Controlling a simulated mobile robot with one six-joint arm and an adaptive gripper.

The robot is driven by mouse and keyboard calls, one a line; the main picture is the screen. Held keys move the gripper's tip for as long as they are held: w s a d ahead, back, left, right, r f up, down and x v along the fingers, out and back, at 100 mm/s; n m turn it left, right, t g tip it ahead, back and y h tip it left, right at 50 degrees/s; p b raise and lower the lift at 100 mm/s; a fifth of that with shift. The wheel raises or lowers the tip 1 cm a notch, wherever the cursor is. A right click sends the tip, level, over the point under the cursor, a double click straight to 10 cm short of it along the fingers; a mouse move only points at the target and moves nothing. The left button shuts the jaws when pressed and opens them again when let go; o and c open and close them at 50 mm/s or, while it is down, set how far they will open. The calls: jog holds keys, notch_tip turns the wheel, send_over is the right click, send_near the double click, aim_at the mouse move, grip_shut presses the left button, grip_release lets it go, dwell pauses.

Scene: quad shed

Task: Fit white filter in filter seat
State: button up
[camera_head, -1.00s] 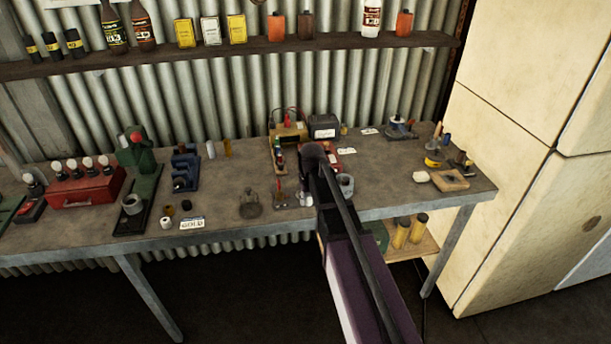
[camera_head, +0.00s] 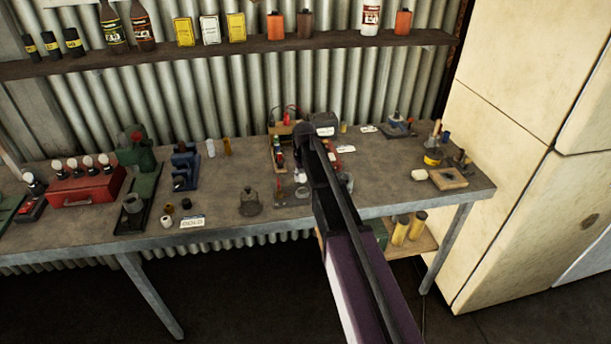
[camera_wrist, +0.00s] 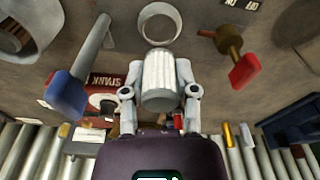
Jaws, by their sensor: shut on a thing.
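The white filter (camera_wrist: 159,72) is a pale ribbed cylinder with a plain rounded end toward the wrist camera. My gripper (camera_wrist: 160,88) is shut on it, one finger on each side. In the wrist view, a pale open ring (camera_wrist: 160,23) stands on the bench just beyond the filter and looks like the filter seat. The filter's far end looks close to the ring's near edge, but I cannot tell the height between them. The ring looks empty. In the head view, a small pale ring (camera_head: 302,192) shows left of my arm, which hides most of the gripper.
A blue-handled part (camera_wrist: 68,92) and a red-handled part (camera_wrist: 243,70) flank the filter. A grey cylinder (camera_wrist: 22,28) stands at the upper left. A bell-shaped part (camera_head: 250,203) and a label plate (camera_head: 192,222) lie left. The bench front between them is mostly clear.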

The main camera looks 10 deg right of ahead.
aim_at(302, 192)
jog(key=shift+f+b, duration=1.75)
jog(key=shift+f, duration=0.1)
jog(key=shift+f+b, duration=0.75)
dwell(1.4)
jog(key=o, duration=1)
jog(key=shift+c, duration=0.2)
jog(key=shift+o, duration=1.5)
jog(key=shift+r, duration=0.2)
